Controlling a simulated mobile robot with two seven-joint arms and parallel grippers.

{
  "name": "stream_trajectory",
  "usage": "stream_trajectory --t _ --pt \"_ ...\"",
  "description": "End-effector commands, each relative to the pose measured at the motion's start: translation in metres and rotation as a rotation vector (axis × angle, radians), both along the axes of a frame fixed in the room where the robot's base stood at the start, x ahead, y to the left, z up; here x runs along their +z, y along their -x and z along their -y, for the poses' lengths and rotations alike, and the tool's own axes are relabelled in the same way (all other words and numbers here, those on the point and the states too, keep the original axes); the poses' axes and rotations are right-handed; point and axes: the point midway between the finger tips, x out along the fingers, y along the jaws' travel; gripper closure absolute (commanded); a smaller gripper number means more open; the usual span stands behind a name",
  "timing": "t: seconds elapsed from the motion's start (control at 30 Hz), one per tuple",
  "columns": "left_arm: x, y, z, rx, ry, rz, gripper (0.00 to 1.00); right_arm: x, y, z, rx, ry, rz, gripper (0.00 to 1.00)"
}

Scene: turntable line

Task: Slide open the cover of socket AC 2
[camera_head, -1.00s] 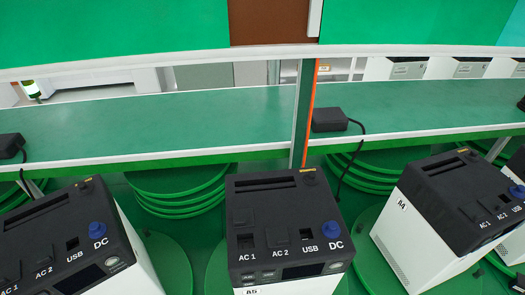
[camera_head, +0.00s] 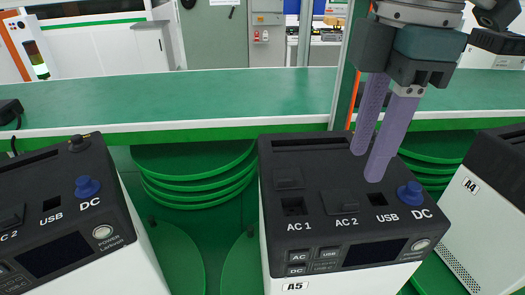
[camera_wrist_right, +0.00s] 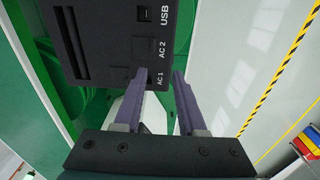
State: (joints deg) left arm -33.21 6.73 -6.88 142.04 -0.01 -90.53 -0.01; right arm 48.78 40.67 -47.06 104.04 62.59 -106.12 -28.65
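The black-topped unit A5 (camera_head: 300,160) stands in the middle of the head view. Its AC 2 cover (camera_head: 340,201) is a flat black flap lying over the socket above the AC 2 label. The AC 1 socket (camera_head: 293,206) beside it is exposed, with its cover (camera_head: 288,178) above it. My right gripper (camera_head: 368,164) is open and empty, with two purple fingers hanging over the unit's top, right of and behind the AC 2 cover in the picture. In the right wrist view the fingers (camera_wrist_right: 159,74) are apart, near the AC labels. My left gripper is not in view.
A USB port (camera_head: 377,199) and a blue DC knob (camera_head: 410,193) lie right of AC 2. Similar units stand at left (camera_head: 60,200) and right (camera_head: 485,195). A green shelf (camera_head: 190,100) runs behind, with a post (camera_head: 345,90) near my right arm.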

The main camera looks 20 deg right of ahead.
Motion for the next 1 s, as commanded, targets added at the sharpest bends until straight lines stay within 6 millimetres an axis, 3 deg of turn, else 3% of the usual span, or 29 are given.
stream_trajectory --t 0.03,0.27,0.7,1.0 --pt "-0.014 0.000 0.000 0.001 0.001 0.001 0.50 -0.003 -0.005 0.010 0.002 0.017 -0.004 0.60" --pt "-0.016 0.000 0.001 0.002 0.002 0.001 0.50 0.002 -0.007 0.023 0.011 0.030 -0.030 0.60" --pt "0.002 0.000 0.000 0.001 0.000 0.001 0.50 -0.072 -0.007 0.022 0.011 0.029 -0.031 0.60" --pt "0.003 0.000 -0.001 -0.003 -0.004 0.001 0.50 -0.092 -0.008 0.022 0.012 0.028 -0.024 0.60"
